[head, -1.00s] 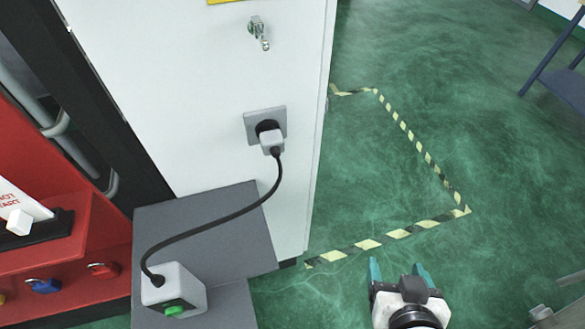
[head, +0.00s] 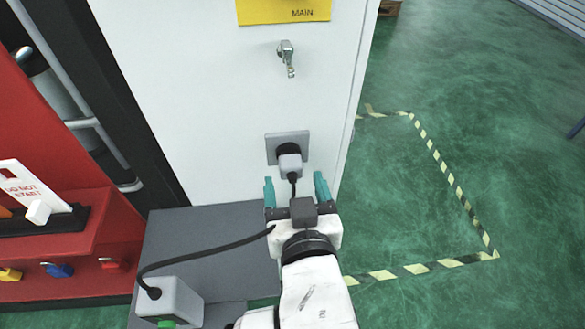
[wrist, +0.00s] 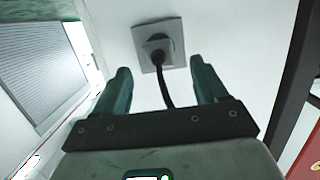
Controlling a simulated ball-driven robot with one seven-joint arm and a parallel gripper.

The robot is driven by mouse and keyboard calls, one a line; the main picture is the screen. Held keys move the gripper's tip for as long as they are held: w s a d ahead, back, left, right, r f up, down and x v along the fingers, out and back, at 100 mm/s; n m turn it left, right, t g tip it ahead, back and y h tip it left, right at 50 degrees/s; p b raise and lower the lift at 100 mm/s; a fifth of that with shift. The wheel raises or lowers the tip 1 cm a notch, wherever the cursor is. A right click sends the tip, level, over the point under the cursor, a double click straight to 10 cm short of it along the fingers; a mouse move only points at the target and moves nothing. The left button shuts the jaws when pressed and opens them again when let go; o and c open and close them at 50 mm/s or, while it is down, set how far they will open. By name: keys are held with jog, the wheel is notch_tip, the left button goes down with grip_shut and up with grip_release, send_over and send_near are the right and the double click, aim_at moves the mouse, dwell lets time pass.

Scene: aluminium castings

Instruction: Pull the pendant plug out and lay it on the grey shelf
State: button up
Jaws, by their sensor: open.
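The pendant plug (head: 290,164) is a light grey block seated in the grey wall socket (head: 273,148) on the white cabinet. In the wrist view the plug (wrist: 158,45) shows between and beyond my fingertips, in front of the socket plate (wrist: 178,40). A black cable hangs from it and runs to the grey pendant box (head: 170,302). My gripper (head: 297,183) is open and empty, just below and in front of the plug, with the cable passing between its teal fingers. The grey shelf (head: 200,235) lies below the socket, partly hidden by my arm and the cable.
A key sits in a lock (head: 287,55) above the socket. A red lockout board with coloured padlocks (head: 58,269) stands at the left. Green floor with striped tape (head: 440,175) is open at the right. The pendant box occupies the shelf's front left.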

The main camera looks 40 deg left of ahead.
aim_at(293, 176)
jog(key=shift+x, duration=2.35)
jog(key=shift+c, duration=0.3)
jog(key=c, duration=1.2)
jog(key=shift+d, duration=0.2)
jog(key=shift+f+p+v, duration=0.2)
jog(key=shift+p+v, duration=0.2)
jog(key=shift+v, duration=0.5)
jog(key=shift+f+p+v, duration=0.2)
jog(key=shift+p+v, duration=0.2)
jog(key=shift+v, duration=0.5)
jog(key=shift+s, duration=0.15)
